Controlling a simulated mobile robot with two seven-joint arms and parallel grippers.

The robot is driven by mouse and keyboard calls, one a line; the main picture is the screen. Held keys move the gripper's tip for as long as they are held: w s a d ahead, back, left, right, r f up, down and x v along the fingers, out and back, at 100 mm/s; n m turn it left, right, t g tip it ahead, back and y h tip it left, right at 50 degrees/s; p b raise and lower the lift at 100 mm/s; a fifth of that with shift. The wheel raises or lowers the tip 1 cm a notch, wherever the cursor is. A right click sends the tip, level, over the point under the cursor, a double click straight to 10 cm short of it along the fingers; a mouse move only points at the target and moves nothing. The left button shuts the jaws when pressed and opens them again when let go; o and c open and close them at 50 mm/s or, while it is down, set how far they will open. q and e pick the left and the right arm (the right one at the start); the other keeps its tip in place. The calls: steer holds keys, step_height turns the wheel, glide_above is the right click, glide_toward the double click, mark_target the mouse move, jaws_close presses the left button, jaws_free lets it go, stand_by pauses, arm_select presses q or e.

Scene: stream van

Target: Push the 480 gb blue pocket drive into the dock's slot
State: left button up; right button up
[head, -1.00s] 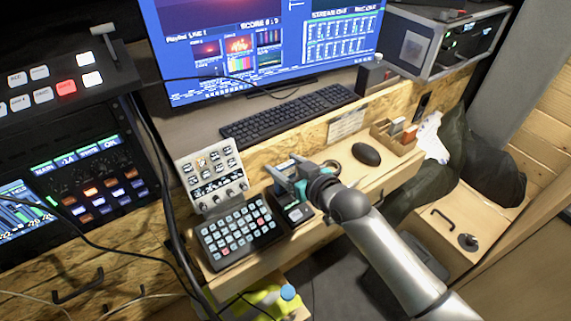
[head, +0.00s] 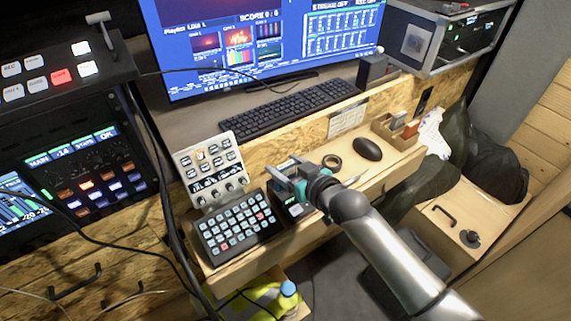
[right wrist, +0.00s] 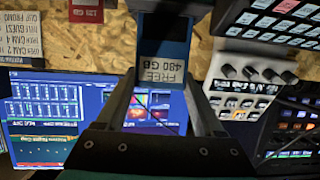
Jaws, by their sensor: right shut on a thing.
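My right gripper (head: 286,180) is shut on the blue pocket drive (head: 284,165) above the narrow dark dock (head: 293,209), beside the keypad. In the right wrist view the fingers (right wrist: 163,80) flank the drive (right wrist: 163,28); its pale label reads "FREE 480 GB", upside down. A dark shape at the top edge there may be the dock. The gripper hides much of the dock and its slot in the head view, so I cannot tell whether the drive touches or enters it. My left gripper is not in view.
The button keypad (head: 239,226) and a tilted knob panel (head: 212,170) stand left of the dock. A keyboard (head: 290,107) sits behind on the higher desk.

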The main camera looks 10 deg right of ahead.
steer(key=shift+f+b, duration=0.85)
steer(key=shift+f, duration=0.4)
steer(key=o, duration=1.4)
steer(key=shift+o, duration=0.2)
steer(key=p+v, duration=0.3)
steer(key=v, duration=1.2)
steer(key=shift+s+d, duration=0.1)
steer(key=s+d+f+m+g+h, duration=0.1)
steer(key=s+d+f+g, duration=0.15)
steer(key=f, duration=0.65)
steer(key=s+d+f+g+h, duration=0.1)
steer(key=s+d+f+h, duration=0.15)
steer(key=f, duration=0.65)
steer(key=s+d+f+m+g+h, duration=0.15)
steer(key=s+f, duration=0.25)
steer(key=f, duration=0.5)
steer(key=s+a+f+g+b, duration=0.1)
steer(key=s+f+g, duration=0.2)
steer(key=s+f, duration=0.5)
steer(key=s+a+f+g+b, duration=0.1)
steer(key=s+f+g, duration=0.3)
steer(key=s, duration=1.2)
step_height(320, 180, down, 5)
steer(key=shift+a+r, duration=0.2)
steer(key=shift+a, duration=0.45)
